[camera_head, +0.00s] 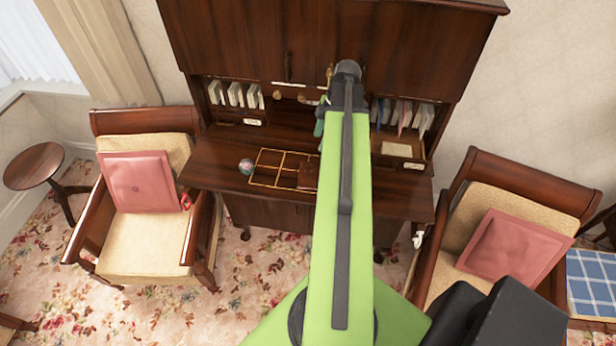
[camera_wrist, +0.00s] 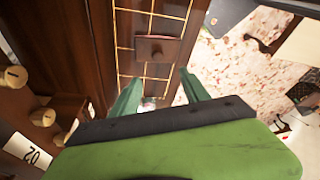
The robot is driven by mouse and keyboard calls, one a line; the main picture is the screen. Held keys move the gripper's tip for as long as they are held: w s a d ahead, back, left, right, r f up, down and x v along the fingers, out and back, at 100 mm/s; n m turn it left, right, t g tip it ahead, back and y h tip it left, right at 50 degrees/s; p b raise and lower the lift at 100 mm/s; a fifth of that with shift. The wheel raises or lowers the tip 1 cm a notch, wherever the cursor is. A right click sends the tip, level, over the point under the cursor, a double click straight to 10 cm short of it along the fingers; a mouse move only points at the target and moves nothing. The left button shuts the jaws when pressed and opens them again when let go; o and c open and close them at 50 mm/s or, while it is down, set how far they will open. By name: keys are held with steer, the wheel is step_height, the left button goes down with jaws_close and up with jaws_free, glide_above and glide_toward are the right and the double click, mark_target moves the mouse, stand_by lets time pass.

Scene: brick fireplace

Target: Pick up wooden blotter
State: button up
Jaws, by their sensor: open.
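The wooden blotter (camera_wrist: 158,49) is a small reddish-brown block with a dark knob. It lies on the gold-lined grid on the desk top (camera_head: 222,172). In the head view the blotter (camera_head: 308,174) shows at the grid's right side, partly hidden by my arm. My gripper (camera_wrist: 160,76) is open, and its two green fingers point toward the blotter, with the blotter in line with the gap between them. No contact shows. In the head view my gripper (camera_head: 320,120) is mostly hidden behind my arm, near the desk's back shelves.
A small round ornament (camera_head: 246,166) sits left of the grid. Letter racks hold envelopes (camera_head: 236,95) on the left and more (camera_head: 402,114) on the right. Brass knobs (camera_wrist: 42,117) are close at the left in the wrist view. Cushioned chairs (camera_head: 145,215) flank the desk.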

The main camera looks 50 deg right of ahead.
steer(key=b, duration=1)
glide_toward(309, 168)
steer(key=x, duration=0.5)
steer(key=shift+s+a+f, duration=0.1)
steer(key=shift+a+f, duration=0.1)
steer(key=shift+a, duration=0.05)
steer(key=shift+r, duration=0.15)
steer(key=b+x, duration=0.4)
steer(key=x, duration=0.1)
steer(key=shift+d+f+b, duration=0.2)
steer(key=shift+f+b, duration=0.1)
steer(key=shift+b, duration=0.1)
steer(key=shift+r, duration=0.25)
jaws_close()
